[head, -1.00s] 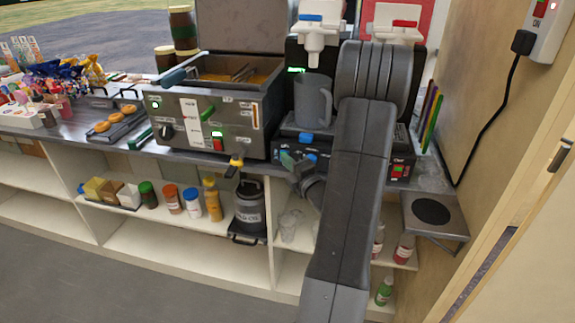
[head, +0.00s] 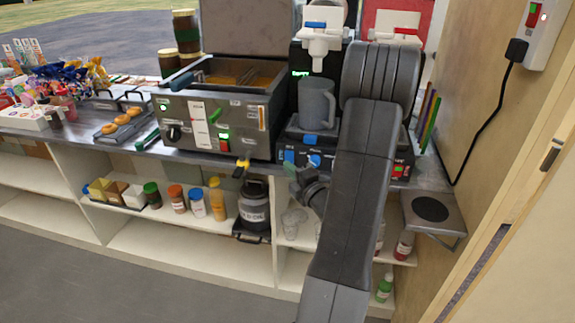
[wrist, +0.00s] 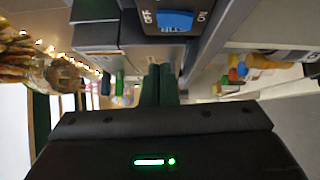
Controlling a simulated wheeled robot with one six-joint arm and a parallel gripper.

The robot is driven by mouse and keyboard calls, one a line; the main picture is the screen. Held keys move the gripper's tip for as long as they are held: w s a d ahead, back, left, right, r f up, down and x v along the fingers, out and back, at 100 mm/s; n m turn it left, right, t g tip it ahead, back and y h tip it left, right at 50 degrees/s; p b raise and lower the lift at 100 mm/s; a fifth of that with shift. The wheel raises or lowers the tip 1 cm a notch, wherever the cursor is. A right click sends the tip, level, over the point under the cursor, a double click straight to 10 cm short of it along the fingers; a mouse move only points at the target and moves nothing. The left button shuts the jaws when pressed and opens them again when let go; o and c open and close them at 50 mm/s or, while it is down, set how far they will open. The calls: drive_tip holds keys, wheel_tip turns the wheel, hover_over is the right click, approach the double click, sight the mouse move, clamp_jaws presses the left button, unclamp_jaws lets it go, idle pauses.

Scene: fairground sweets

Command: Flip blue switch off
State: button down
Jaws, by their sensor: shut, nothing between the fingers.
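A blue rocker switch (wrist: 172,21) marked OFF and ON shows at the top of the wrist view, above the fingertips and partly cut off. I cannot tell which side is pressed in. In the head view, blue patches (head: 315,160) show on the dark front of the drinks machine (head: 345,165), with a red-lit switch (head: 399,171) farther right. My gripper (head: 291,170) is just below and in front of the blue patches, partly hidden by my arm. In the wrist view its dark green fingers (wrist: 160,83) are shut, empty, and appear apart from the switch.
A grey jug (head: 317,103) stands on the machine under a tap with a blue handle (head: 315,25). A fryer (head: 219,112) with green and red switches stands left. The shelf below holds several bottles and a dark canister (head: 253,205). A wall (head: 500,90) closes the right side.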

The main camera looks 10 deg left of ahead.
drive_tip(key=v, duration=0.9)
drive_tip(key=shift+w+d+r, duration=0.2)
drive_tip(key=shift+d+r, duration=0.05)
drive_tip(key=shift+r, duration=0.3)
drive_tip(key=shift+w+a, duration=0.1)
